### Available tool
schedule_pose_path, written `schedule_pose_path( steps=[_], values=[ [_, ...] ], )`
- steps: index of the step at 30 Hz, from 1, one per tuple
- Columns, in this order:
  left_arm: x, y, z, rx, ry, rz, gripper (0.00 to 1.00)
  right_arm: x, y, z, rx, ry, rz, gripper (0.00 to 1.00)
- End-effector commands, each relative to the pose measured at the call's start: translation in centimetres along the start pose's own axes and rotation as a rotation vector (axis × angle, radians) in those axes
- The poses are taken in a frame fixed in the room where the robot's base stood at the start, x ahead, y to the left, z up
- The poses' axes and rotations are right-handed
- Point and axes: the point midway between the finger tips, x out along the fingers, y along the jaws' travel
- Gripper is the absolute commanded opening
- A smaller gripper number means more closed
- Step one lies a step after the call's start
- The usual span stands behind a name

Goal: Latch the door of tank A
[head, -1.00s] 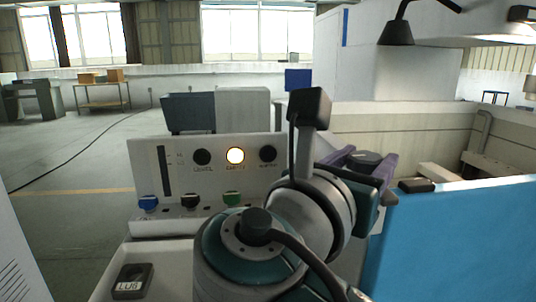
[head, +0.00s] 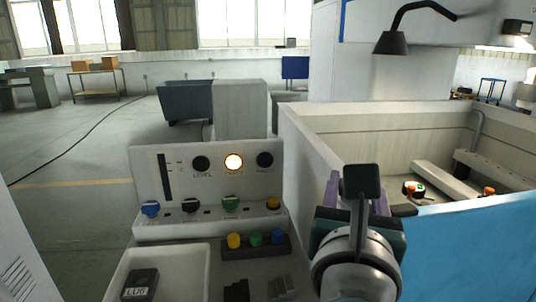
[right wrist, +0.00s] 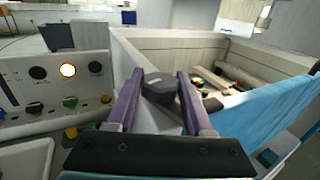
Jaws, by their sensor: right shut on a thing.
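The blue door (head: 470,235) of the tank (head: 400,135) stands at the right in the head view. It also shows in the right wrist view (right wrist: 255,105). My right gripper (head: 357,195) is at the tank's near left corner, beside the door's left end. In the right wrist view, its two purple fingers (right wrist: 160,95) are on either side of a dark latch handle (right wrist: 158,86) and shut on it. My arm hides most of the handle in the head view. I cannot tell whether the latch is engaged. My left gripper is not in view.
A control panel (head: 212,167) with one lit orange-white lamp (head: 233,161) and coloured knobs stands left of the tank. In front are a white tray (head: 193,262) holding a dark block labelled LUG (head: 140,284), and a dark rack (head: 257,251). A lamp (head: 390,42) hangs above the tank.

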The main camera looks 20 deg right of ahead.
Motion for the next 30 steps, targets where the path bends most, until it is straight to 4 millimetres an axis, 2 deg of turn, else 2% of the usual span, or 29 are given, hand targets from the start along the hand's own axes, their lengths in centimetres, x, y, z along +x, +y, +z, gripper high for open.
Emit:
schedule_pose_path(
  steps=[1,3,11,21,30],
  values=[
    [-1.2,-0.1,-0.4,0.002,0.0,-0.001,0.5,0.0,-0.2,0.5,-0.008,0.002,0.043,0.0],
    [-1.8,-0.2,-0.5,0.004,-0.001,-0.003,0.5,0.1,-0.3,0.4,-0.008,0.002,0.11,0.0],
    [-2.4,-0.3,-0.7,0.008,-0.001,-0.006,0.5,0.1,-0.2,-0.1,-0.006,0.0,0.358,0.0],
    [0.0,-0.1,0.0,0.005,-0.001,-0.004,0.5,0.1,-0.1,-0.6,-0.006,-0.002,0.654,0.0],
    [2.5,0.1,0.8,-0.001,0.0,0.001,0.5,0.1,-0.1,-0.5,-0.004,-0.001,0.824,0.0]
  ],
)
